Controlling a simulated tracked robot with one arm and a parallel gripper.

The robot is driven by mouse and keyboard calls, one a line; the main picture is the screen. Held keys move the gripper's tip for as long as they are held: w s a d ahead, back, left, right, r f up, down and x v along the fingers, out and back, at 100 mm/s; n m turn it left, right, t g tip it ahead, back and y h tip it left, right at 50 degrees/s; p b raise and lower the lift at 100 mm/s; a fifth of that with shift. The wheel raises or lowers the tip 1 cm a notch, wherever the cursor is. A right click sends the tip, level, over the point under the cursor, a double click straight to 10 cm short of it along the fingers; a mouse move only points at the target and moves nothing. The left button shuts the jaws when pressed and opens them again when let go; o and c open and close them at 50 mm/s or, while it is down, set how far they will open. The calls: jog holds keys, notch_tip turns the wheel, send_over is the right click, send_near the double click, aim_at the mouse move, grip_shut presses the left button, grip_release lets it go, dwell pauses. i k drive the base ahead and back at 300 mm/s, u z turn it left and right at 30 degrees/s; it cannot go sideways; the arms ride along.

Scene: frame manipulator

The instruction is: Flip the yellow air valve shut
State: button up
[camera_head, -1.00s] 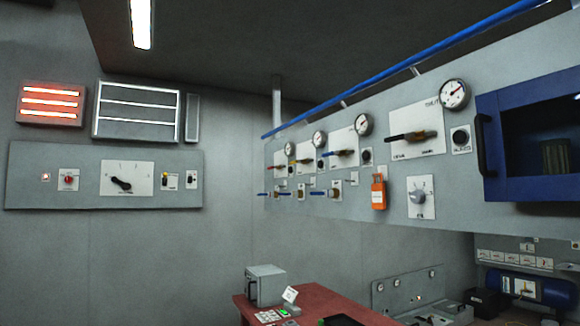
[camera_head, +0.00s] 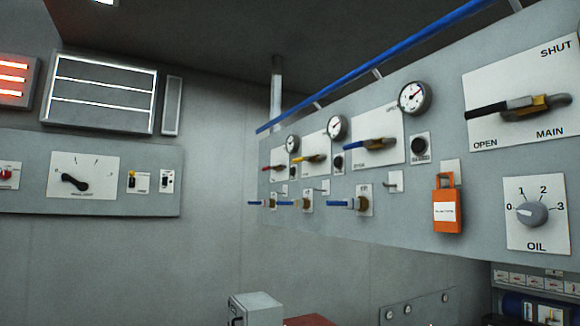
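The yellow air valve (camera_head: 310,158) is a small yellow-handled lever on a white plate, on the long grey panel (camera_head: 410,215) at the right. Its handle lies roughly level. It sits between a red-handled valve (camera_head: 276,167) to its left and a blue-handled valve (camera_head: 376,144) to its right. The labels on its plate are too small to read. My gripper is not in view, and nothing is seen touching the valve.
A black-handled MAIN valve (camera_head: 515,106), an orange padlock (camera_head: 446,210) and an OIL dial (camera_head: 532,213) are on the nearer part of the panel. A blue pipe (camera_head: 370,67) runs above. The space before the panel looks clear.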

aim_at(303, 158)
jog(key=z, duration=0.05)
jog(key=i, duration=1.9)
jog(key=z, duration=0.15)
